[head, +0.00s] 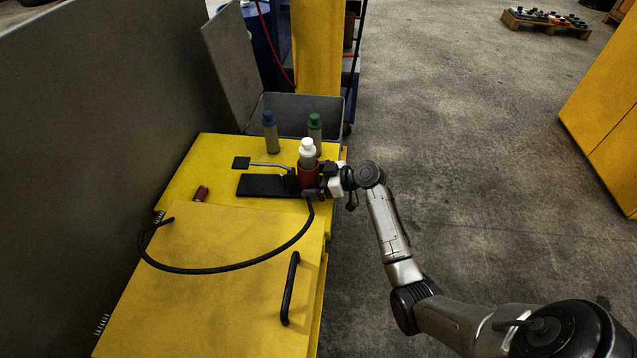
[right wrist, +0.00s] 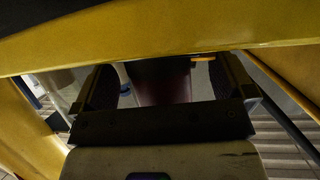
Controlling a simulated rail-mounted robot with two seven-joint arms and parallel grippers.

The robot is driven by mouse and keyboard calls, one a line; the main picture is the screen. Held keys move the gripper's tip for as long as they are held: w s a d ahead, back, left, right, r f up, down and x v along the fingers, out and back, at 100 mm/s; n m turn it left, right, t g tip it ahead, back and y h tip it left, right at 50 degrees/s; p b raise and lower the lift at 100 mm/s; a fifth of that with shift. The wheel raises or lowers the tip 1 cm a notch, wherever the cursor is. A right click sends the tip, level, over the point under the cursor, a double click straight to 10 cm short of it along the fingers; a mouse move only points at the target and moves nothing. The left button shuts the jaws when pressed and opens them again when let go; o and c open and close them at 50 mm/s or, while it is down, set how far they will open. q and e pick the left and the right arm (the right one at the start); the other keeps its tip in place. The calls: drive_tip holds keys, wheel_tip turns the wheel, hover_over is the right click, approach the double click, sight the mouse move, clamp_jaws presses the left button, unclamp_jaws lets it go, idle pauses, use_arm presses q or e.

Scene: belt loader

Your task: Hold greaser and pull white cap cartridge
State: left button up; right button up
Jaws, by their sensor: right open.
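The greaser's red holder (head: 309,174) stands upright near the right edge of the yellow surface, with a black base plate (head: 270,187), a lever with a square pad (head: 242,162) and a black hose (head: 235,268). The white cap cartridge (head: 307,150) stands upright in the holder, its cap and upper body showing. My right gripper (head: 322,182) is at the holder's right side. In the right wrist view its open fingers (right wrist: 165,88) stand either side of a dark red cylinder (right wrist: 163,80), seemingly the holder; contact cannot be told. My left gripper is not in view.
A blue-capped cartridge (head: 271,135) and a green-capped one (head: 315,135) stand behind the greaser, before a grey bin (head: 296,104). A small red cylinder (head: 201,193) lies to the left. A black handle (head: 289,290) rises from the front yellow panel.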

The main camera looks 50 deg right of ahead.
drive_tip(key=shift+w+a+f, duration=0.2)
drive_tip(key=shift+w+a, duration=0.05)
drive_tip(key=shift+w, duration=0.15)
drive_tip(key=c, duration=1)
